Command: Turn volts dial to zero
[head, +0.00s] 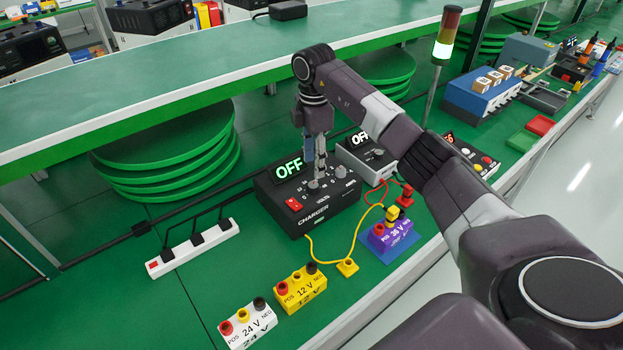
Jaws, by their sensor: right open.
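The black charger (312,222) stands on the green bench with its display (289,168) reading OFF. It has a red switch (294,204) at its left front. My right gripper (318,178) points straight down over the middle of its top panel, with its fingertips at or very near a grey dial (316,184). The fingers hide most of this dial, so I cannot read its pointer or tell whether they touch it. A second round knob (341,171) shows just to the right. My left gripper is not in view.
A second unit (352,158) reading OFF stands close behind the charger. In front are a purple 36 V battery (387,235) with yellow and red leads, a yellow 12 V battery (300,291) and a white 24 V battery (248,324). A white power strip (193,249) lies left.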

